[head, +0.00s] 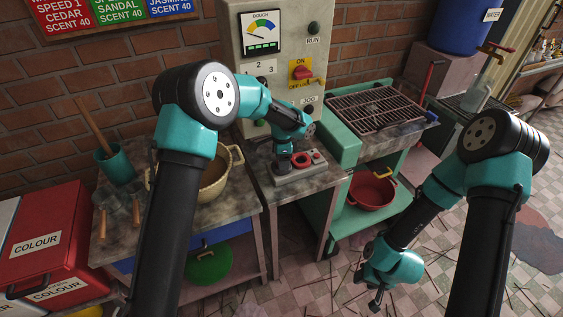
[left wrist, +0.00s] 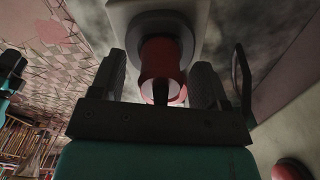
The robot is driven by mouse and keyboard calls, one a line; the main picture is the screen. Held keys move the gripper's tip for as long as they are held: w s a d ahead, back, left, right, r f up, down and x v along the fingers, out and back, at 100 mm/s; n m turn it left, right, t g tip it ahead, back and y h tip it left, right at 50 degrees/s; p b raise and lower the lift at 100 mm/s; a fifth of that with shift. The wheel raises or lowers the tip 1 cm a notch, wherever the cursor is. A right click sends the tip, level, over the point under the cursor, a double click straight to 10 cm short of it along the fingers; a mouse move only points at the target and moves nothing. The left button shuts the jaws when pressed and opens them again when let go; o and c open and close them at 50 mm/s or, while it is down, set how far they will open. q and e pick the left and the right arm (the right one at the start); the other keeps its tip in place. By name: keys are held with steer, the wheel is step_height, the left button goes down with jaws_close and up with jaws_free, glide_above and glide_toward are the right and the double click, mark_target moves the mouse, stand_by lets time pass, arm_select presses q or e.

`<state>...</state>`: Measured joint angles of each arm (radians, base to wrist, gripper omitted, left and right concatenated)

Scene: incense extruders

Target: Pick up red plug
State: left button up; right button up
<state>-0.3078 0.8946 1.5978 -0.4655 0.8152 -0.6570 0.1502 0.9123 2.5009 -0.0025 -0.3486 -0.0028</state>
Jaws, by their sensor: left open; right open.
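In the left wrist view, the red plug (left wrist: 160,62) stands in a dark round seat on a pale block, with a dark cable end below it in the picture. My left gripper (left wrist: 158,84) is open, with one finger on each side of the plug and visible gaps between. In the head view, my left gripper (head: 284,163) is down at the pale block (head: 300,174) on the small table. My right gripper (head: 376,298) hangs low at the right, empty and far from the block, above the floor.
The control cabinet (head: 271,52) stands behind. A beige pot (head: 215,180) is to the left, and a green stand with a grate (head: 377,106) is to the right. A red basin (head: 371,191) is below it.

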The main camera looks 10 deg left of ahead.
arm_select(q)
steer(key=shift+c, duration=0.3)
steer(key=c, duration=1)
steer(key=shift+o, duration=0.2)
steer(key=shift+r, duration=0.1)
steer(key=shift+r, duration=0.45)
step_height(320, 180, up, 3)
steer(key=shift+f, duration=0.15)
steer(key=s+d+r, duration=0.1)
steer(key=s, duration=1.5)
steer(key=shift+d, duration=0.4)
steer(key=shift+w+r, duration=0.1)
